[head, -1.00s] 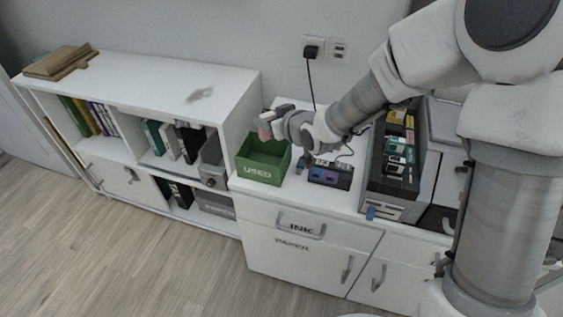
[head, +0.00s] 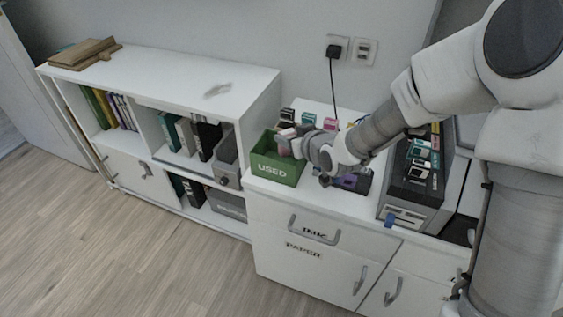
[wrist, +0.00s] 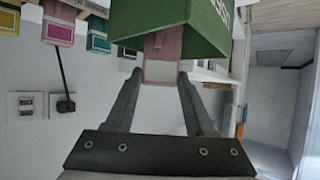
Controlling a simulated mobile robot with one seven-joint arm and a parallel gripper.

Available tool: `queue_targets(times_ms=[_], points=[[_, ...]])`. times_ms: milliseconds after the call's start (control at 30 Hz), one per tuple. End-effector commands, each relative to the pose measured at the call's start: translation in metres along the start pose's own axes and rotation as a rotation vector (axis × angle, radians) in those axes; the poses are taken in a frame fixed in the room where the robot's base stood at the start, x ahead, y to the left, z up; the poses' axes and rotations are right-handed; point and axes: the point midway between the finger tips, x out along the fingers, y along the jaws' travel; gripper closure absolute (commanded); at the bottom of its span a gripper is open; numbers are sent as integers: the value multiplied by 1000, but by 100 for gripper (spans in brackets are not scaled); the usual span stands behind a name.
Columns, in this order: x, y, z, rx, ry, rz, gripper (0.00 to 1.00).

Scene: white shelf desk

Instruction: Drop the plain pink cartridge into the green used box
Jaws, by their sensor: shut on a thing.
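The pink cartridge (head: 285,134) is held in my gripper (head: 291,142), over the right part of the green used box (head: 268,170). In the wrist view the fingers (wrist: 161,78) are shut on the cartridge (wrist: 163,68). The green box also shows in the wrist view (wrist: 206,30), behind the far end of the cartridge. The head view shows the cartridge at about the height of the box's rim. I cannot tell how far it reaches inside. The box's floor is hidden.
Several cartridges stand at the back of the desk, including a magenta one (wrist: 58,33) and a teal one (wrist: 98,43). A black printer (head: 414,178) stands on the right. A white bookshelf (head: 170,85) stands left of the box. A purple-and-black item (head: 352,182) lies under my arm.

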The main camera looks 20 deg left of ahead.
Motion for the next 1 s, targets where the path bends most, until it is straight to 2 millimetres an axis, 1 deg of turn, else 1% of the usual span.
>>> queue_targets(times_ms=[167,200,267,300,367,733,1000], points=[[0,0,-1,0,0,0,100],[0,0,-1,0,0,0,39],[0,0,-1,0,0,0,28],[0,0,-1,0,0,0,21],[0,0,-1,0,0,0,11],[0,0,-1,0,0,0,11],[-2,0,-8,0,1,1,11]])
